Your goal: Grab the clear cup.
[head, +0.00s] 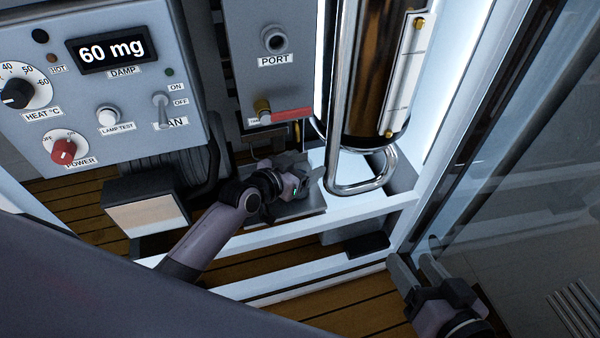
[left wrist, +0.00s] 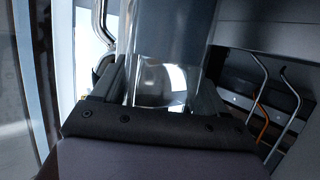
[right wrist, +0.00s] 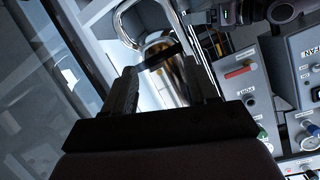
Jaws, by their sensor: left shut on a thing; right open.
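The clear cup (left wrist: 160,84) is a see-through cylinder between the two fingers of my left gripper (left wrist: 159,76) in the left wrist view. The fingers are shut on its sides. In the head view my left gripper (head: 308,172) is low in front of the panel, over a grey ledge below the port; the cup is hard to make out there. My right gripper (head: 418,264) is open and empty at the lower right, beside the glass door. Its two spread fingers also show in the right wrist view (right wrist: 162,86).
A control box (head: 95,90) reading 60 mg is at the upper left. A port panel (head: 268,75) is above my left gripper. A metal cylinder (head: 370,80) with a bent chrome tube (head: 345,188) stands to its right. A white frame rail (head: 300,283) crosses in front.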

